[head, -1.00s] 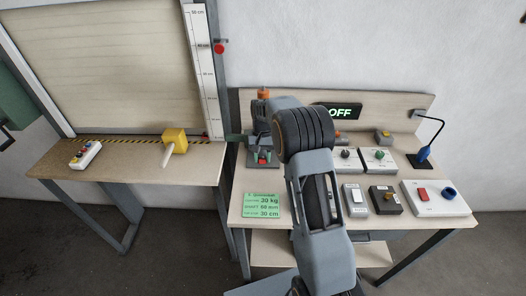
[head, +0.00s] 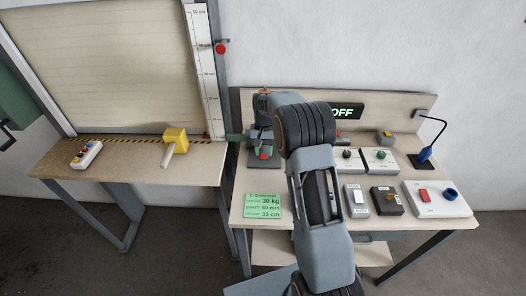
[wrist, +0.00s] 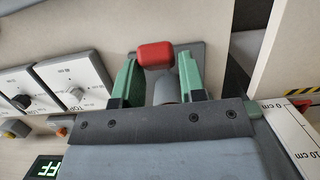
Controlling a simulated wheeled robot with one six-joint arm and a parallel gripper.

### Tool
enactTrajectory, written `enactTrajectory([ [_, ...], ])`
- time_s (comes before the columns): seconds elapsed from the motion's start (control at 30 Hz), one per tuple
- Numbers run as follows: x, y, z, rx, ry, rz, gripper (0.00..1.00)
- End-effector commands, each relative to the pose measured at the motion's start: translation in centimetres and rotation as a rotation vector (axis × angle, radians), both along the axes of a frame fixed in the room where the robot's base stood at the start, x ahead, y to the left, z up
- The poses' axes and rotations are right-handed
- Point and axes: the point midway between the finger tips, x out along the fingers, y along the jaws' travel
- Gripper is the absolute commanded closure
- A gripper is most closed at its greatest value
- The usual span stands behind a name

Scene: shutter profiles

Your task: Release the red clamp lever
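The red clamp lever has a rounded red knob (wrist: 155,55) on a grey post, near the top middle of the wrist view. In the head view the red part (head: 264,153) shows low on the grey-green clamp fixture (head: 257,140) at the bench's left end. My gripper (wrist: 158,64) has its two green fingers apart, one on each side of the knob and post. Gaps show between the fingers and the knob, so it looks open and not closed on it. In the head view my wrist hides much of the fixture's upper part.
Switch boxes (head: 381,159) and a box with a red switch (head: 423,194) stand right of my arm. A lit OFF display (head: 343,111) is behind. A green card (head: 263,206) lies in front. The yellow block with a handle (head: 175,139) is on the left table.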

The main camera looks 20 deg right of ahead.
Motion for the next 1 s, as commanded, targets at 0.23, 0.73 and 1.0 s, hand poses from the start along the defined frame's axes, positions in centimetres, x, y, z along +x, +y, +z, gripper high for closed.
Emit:
enactTrajectory([
  [0.23,-0.2,0.0,-0.1,0.001,0.007,0.0,0.4],
  [0.73,0.7,-0.3,3.1,0.0,0.005,0.0,0.4],
  [1.0,1.4,-0.5,6.4,0.001,0.007,0.0,0.4],
])
